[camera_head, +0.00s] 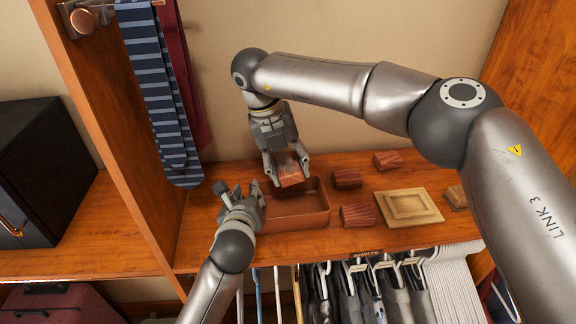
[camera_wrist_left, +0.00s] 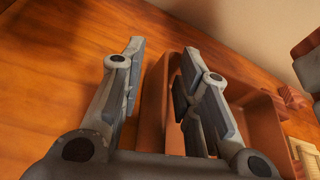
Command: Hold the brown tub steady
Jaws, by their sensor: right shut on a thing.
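The brown tub (camera_head: 302,219) stands on the wooden shelf, open side up. My left gripper (camera_head: 243,200) is at its left end with fingers apart. In the left wrist view the left gripper (camera_wrist_left: 160,90) is open, with the wall of the tub (camera_wrist_left: 155,112) between its fingers; I cannot tell whether they touch it. My right gripper (camera_head: 286,166) is shut on a reddish-brown wooden block (camera_head: 291,173) and holds it over the back of the tub.
Reddish-brown ridged blocks (camera_head: 347,179) lie right of the tub, one near its right edge (camera_head: 357,215) and one farther back (camera_head: 387,160). A light wooden stepped board (camera_head: 408,207) and a small wooden piece (camera_head: 455,197) lie farther right. Ties (camera_head: 160,90) hang at left; clothes (camera_head: 370,290) hang below.

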